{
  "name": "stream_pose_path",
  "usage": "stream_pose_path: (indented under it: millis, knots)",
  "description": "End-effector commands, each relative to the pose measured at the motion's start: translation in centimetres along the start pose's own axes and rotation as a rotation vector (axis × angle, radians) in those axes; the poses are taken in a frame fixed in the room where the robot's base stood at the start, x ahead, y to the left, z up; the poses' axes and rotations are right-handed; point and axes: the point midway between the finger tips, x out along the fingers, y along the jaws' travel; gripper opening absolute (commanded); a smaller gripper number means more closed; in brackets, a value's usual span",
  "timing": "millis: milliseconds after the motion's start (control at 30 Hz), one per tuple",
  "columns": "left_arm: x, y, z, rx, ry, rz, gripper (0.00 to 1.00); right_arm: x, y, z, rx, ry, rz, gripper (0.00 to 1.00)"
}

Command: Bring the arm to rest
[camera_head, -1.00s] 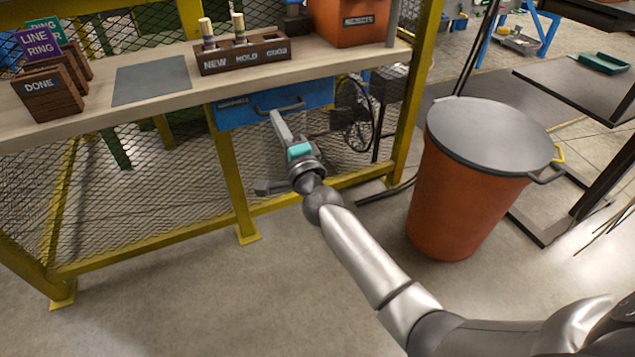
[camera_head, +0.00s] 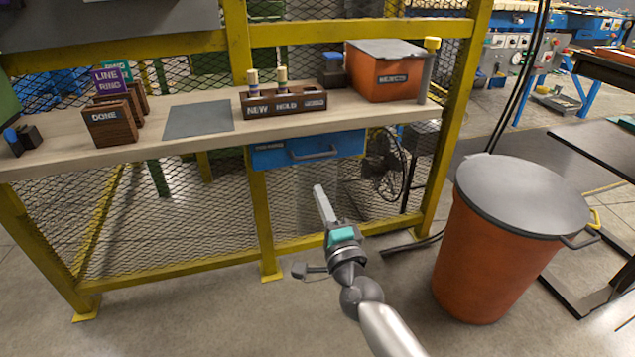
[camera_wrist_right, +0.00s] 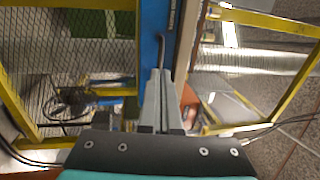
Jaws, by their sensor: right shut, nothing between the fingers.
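My right gripper (camera_head: 321,204) hangs in front of the bench, below and a little apart from the blue drawer (camera_head: 306,151). Its fingers are together with nothing between them. In the right wrist view the closed fingers (camera_wrist_right: 159,88) point toward the blue drawer front (camera_wrist_right: 155,32) and its dark handle. The drawer looks shut under the bench top. My left gripper does not show in these views.
The bench top (camera_head: 70,157) holds a grey mat (camera_head: 199,120), a dark wooden rack (camera_head: 286,105) with two turned pieces, a DONE block (camera_head: 110,124) and an orange bin (camera_head: 386,75). A lidded orange drum (camera_head: 497,255) stands right of my arm. Floor left of my arm is clear.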

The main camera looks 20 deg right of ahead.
Motion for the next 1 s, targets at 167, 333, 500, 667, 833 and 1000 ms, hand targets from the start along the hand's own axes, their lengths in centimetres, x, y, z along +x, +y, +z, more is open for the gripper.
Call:
stream_pose_path:
  millis: [167, 333, 500, 667, 833, 1000]
  knots:
    - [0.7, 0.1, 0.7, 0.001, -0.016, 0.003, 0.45, -3.0, 0.0, 0.0, -0.001, 0.000, 0.002, 0.00]
    - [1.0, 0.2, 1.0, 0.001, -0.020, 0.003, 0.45, -4.6, 0.0, 0.0, -0.001, 0.000, 0.001, 0.00]
    - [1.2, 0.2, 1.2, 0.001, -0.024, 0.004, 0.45, -5.2, 0.0, 0.0, 0.000, 0.000, 0.001, 0.00]
    - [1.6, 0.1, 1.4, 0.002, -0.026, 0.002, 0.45, -5.6, 1.6, 0.0, -0.060, -0.011, 0.042, 0.00]
    - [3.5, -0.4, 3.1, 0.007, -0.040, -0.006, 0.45, -8.5, 8.9, -0.1, -0.336, -0.095, 0.240, 0.00]
    - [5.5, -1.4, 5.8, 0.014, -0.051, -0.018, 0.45, -15.6, 18.5, -0.8, -0.691, -0.286, 0.519, 0.00]
